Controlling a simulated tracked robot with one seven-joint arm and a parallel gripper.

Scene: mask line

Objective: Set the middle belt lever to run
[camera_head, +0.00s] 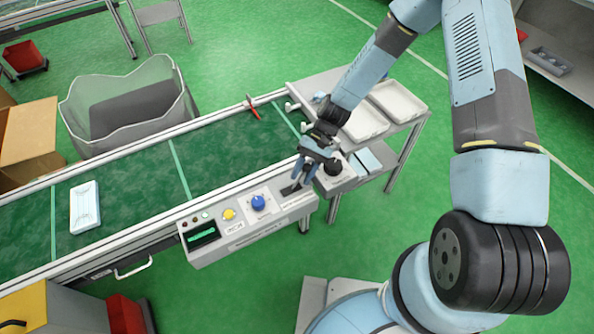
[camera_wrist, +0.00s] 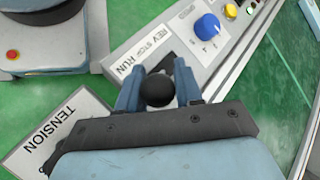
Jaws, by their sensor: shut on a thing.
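The control panel (camera_head: 250,222) is a light grey box on the near side of the belt. Its lever has a black ball knob (camera_wrist: 157,90), seen in the wrist view between the two blue fingers of my gripper (camera_wrist: 158,72). The printed REV, STOP and RUN label (camera_wrist: 140,55) runs beside the dark lever slot (camera_wrist: 168,47). The knob appears near the RUN end, but the fingers hide the lever's foot, so I cannot tell its exact setting. In the head view my gripper (camera_head: 301,180) is down at the panel's right end and hides the knob.
A blue dial (camera_head: 258,203) and a yellow button (camera_head: 228,214) sit left of the lever. The green belt (camera_head: 150,185) carries a white mask pack (camera_head: 85,207). Right of the panel stands a side table with white trays (camera_head: 398,100). A TENSION plate (camera_wrist: 60,125) lies close to my gripper.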

